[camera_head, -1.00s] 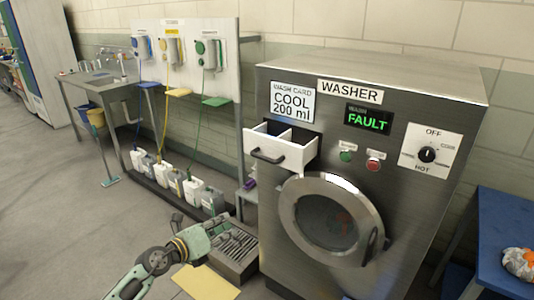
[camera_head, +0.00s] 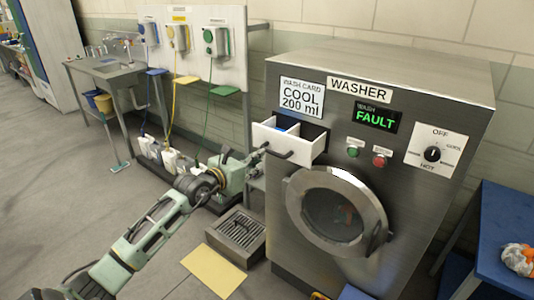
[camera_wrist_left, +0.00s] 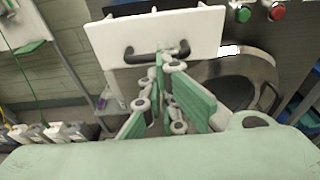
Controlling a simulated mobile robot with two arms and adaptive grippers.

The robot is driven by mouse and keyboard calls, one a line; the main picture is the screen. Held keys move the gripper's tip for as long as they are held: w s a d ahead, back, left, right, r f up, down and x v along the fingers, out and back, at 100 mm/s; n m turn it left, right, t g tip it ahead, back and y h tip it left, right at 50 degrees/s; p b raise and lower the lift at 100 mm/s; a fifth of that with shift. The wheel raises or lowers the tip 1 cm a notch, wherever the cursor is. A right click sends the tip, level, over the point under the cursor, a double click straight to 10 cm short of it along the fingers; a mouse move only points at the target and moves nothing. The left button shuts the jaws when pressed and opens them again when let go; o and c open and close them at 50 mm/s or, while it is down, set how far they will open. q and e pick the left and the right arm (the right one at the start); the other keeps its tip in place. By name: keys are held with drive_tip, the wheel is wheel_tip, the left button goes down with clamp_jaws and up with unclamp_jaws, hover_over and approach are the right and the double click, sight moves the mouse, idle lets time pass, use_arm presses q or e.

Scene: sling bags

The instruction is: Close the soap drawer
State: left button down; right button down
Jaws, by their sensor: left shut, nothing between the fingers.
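The white soap drawer (camera_head: 283,143) stands open, pulled out of the upper left front of the steel washer (camera_head: 372,140). It has a dark curved handle (camera_head: 279,154) on its front, and the inside shows blue liquid or a blue part in one compartment. My left gripper (camera_head: 262,151) is shut and empty, with its tips close to the drawer front beside the handle. In the left wrist view the drawer front (camera_wrist_left: 158,32) is just ahead of the shut fingers (camera_wrist_left: 160,68); whether they touch it I cannot tell. My right gripper is not in view.
The round washer door (camera_head: 338,210) is below the drawer. A floor drain grate (camera_head: 238,232) and a yellow sheet (camera_head: 213,270) lie in front. Several jugs (camera_head: 172,158) stand by the wall at left. A blue table (camera_head: 505,240) is at right.

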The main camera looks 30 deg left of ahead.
sight(272, 154)
use_arm(q)
drive_tip(key=shift+p+x, duration=0.55)
drive_tip(key=shift+x, duration=2.2)
drive_tip(key=shift+w, duration=0.1)
